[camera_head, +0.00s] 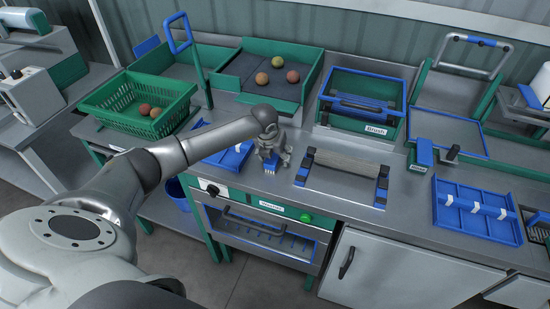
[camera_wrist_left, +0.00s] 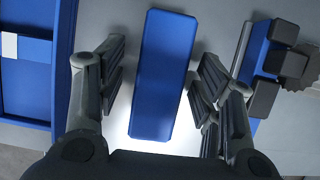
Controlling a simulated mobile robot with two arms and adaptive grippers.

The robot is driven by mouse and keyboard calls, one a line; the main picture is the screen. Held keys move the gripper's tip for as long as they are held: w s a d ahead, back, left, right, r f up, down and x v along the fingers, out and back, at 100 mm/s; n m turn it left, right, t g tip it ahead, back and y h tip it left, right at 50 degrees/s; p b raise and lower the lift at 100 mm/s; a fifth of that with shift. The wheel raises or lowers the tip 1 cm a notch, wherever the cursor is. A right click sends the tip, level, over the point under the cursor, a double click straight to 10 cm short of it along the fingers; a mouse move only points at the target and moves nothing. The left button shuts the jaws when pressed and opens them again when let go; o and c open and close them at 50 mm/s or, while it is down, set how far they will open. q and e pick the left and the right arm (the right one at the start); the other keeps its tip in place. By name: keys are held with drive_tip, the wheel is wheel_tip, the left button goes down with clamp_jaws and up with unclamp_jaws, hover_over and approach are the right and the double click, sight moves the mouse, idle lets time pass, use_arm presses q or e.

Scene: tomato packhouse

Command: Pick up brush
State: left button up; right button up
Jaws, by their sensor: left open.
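A blue oblong block, which looks like the back of the brush (camera_wrist_left: 165,75), lies between the open fingers of my left gripper in the left wrist view. A gap shows on both sides of it. In the head view my left gripper (camera_head: 271,163) is low over the metal bench, with a bit of the blue piece showing under its fingers. The bristles are hidden. My right gripper is not in view.
A blue tray (camera_head: 232,162) lies left of my gripper. A roller stand (camera_head: 341,195) lies close on the right. Behind are a green crate (camera_head: 115,99) and a green tray (camera_head: 285,93) with tomatoes, and a blue-framed box (camera_head: 360,85). A divided blue tray (camera_head: 475,228) lies farther right.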

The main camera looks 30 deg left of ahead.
use_arm(q)
drive_tip(key=shift+f, duration=0.15)
drive_tip(key=shift+c, duration=0.2)
drive_tip(key=c, duration=1.1)
drive_tip(key=shift+r+p, duration=0.35)
drive_tip(key=shift+r, duration=0.05)
wheel_tip(320, 180, up, 2)
drive_tip(key=b, duration=0.2)
drive_tip(key=shift+w+r+b, duration=0.1)
drive_tip(key=shift+r+b, duration=0.1)
drive_tip(key=shift+b, duration=0.15)
drive_tip(key=s+r, duration=0.2)
drive_tip(key=s+d+r+b, duration=0.1)
drive_tip(key=s+r, duration=0.1)
drive_tip(key=r, duration=0.1)
drive_tip(key=shift+d, duration=0.1)
drive_tip(key=s+d+r+b, duration=0.3)
drive_tip(key=s+r, duration=0.2)
drive_tip(key=s, duration=0.4)
drive_tip(key=shift+s+r, duration=0.2)
drive_tip(key=shift+s, duration=0.1)
